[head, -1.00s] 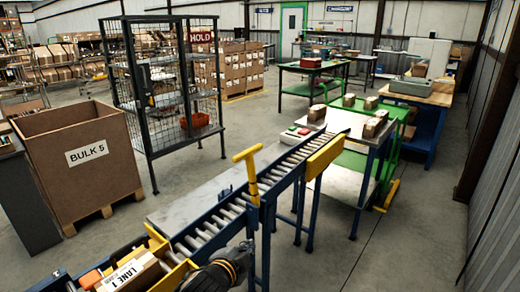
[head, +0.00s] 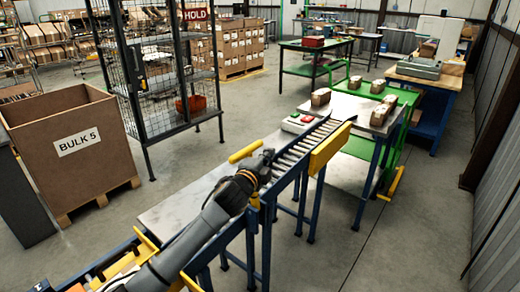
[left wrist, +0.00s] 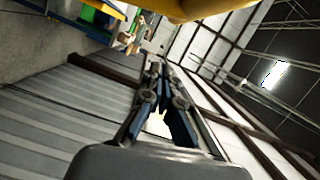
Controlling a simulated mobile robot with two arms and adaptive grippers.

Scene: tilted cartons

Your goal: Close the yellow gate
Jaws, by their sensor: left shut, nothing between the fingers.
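The yellow gate piece is a bar (head: 245,151) across the top of a post beside the roller conveyor (head: 292,157). My left gripper (head: 267,158) is at the post, just below and right of the bar, and hides most of the post. Its fingers are shut and empty; they show together in the left wrist view (left wrist: 160,72). A yellow surface (left wrist: 200,9) lies across the top of that view, close to the gripper. Whether the gripper touches the gate I cannot tell. My right gripper is out of view.
A yellow plate (head: 325,147) is fixed on the conveyor's right side. A control box with red and green buttons (head: 301,122) stands by the rollers. A BULK 5 carton (head: 105,160) and wire cage (head: 150,75) stand left. Open floor (head: 410,235) lies right.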

